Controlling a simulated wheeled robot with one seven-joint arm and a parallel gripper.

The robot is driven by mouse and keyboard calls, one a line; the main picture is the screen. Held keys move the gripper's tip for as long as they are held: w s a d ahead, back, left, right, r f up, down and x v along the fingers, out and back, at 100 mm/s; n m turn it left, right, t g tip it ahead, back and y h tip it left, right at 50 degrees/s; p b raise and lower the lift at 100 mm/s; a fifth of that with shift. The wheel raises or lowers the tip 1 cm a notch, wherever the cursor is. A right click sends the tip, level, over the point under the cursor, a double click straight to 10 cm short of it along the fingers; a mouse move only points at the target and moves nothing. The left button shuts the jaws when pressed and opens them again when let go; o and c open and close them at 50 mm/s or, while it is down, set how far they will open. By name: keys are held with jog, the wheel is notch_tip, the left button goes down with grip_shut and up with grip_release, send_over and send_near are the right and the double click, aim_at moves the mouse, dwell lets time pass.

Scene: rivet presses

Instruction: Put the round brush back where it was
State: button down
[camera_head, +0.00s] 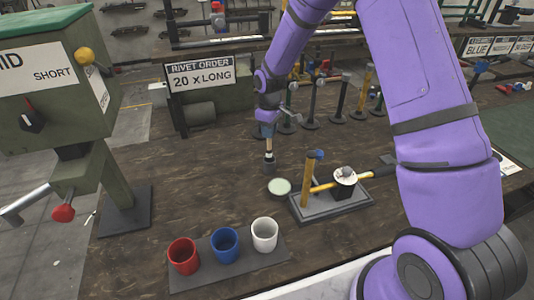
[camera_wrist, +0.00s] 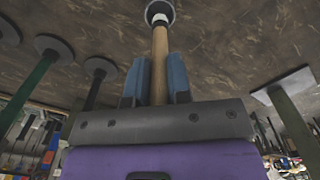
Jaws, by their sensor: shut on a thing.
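The round brush (camera_head: 269,155) hangs upright below my gripper (camera_head: 267,131), its dark round head pointing down over the bench. The wrist view shows the brush (camera_wrist: 160,50) with a wooden handle, a white band and a dark round end. In that view the blue fingers of my gripper (camera_wrist: 160,82) are shut on its handle. A shallow pale green dish (camera_head: 279,187) sits on the bench just below and slightly right of the brush head. I cannot tell whether the head touches the bench.
A grey tray (camera_head: 302,212) holds an upright yellow post and a yellow-handled tool. Red (camera_head: 183,256), blue (camera_head: 225,245) and white (camera_head: 265,235) cups stand on a dark mat in front. Several dark stands (camera_head: 310,122) are behind. A green press (camera_head: 60,90) stands left; the bench's left middle is clear.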

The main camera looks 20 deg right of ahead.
aim_at(270, 150)
jog(key=shift+f, duration=3.35)
jog(key=c, duration=1.1)
grip_release()
jog(key=shift+f, duration=0.1)
jog(key=shift+o, duration=0.2)
